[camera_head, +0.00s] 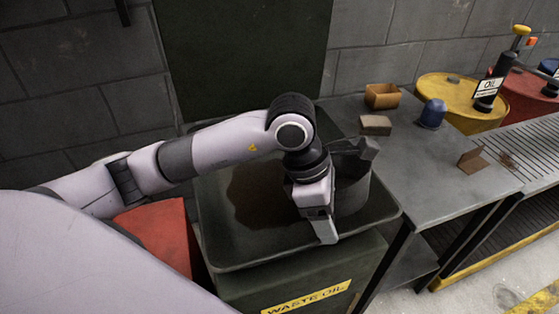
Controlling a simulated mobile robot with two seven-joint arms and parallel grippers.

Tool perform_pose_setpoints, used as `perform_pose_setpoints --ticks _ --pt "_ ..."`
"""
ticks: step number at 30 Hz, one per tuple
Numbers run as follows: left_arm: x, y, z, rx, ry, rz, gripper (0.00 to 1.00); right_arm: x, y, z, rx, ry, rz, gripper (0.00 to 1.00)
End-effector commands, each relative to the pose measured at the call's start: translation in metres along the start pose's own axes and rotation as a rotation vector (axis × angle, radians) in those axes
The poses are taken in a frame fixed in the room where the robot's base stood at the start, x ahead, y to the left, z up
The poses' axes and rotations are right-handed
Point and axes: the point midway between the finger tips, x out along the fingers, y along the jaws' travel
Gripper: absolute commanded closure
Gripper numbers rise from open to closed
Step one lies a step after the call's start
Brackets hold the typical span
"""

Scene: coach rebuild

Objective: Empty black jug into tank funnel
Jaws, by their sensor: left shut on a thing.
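The black jug (353,192) is a dark grey, round-sided vessel over the right side of the tank's funnel. My left gripper (343,192) is shut on it, and the gripper hides much of its near side. I cannot tell how far the jug is tilted. The tank funnel (225,250) is a wide, dark, square basin on top of a dark green tank (240,290) marked "WASTE OIL". A dark brown patch (258,195) lies on the funnel's floor, left of the gripper. My right gripper is not in view.
A grey metal table (420,190) adjoins the tank on the right. It bears a cardboard box (382,95), a brown block (375,124), a blue-capped item (432,114) and a brown bracket (473,160). Yellow (455,95) and red (528,98) drums stand beyond. A red object (160,235) stands left.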

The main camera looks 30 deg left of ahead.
Motion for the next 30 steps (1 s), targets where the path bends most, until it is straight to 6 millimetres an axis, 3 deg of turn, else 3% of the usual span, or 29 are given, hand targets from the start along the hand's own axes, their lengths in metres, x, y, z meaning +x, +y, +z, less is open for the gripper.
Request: perform_pose_setpoints --ticks 2,9,15,30 --pt "-0.005 -0.004 0.009 0.014 0.039 0.027 0.99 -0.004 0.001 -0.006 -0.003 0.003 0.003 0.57" --pt "0.012 -0.012 0.017 0.04 0.174 0.108 0.99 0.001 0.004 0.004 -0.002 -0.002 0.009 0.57" --pt "0.01 -0.017 0.025 0.057 0.269 0.165 0.99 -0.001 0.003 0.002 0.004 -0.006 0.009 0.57" --pt "0.01 -0.019 0.029 0.066 0.331 0.202 0.99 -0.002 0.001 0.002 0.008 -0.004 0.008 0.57"
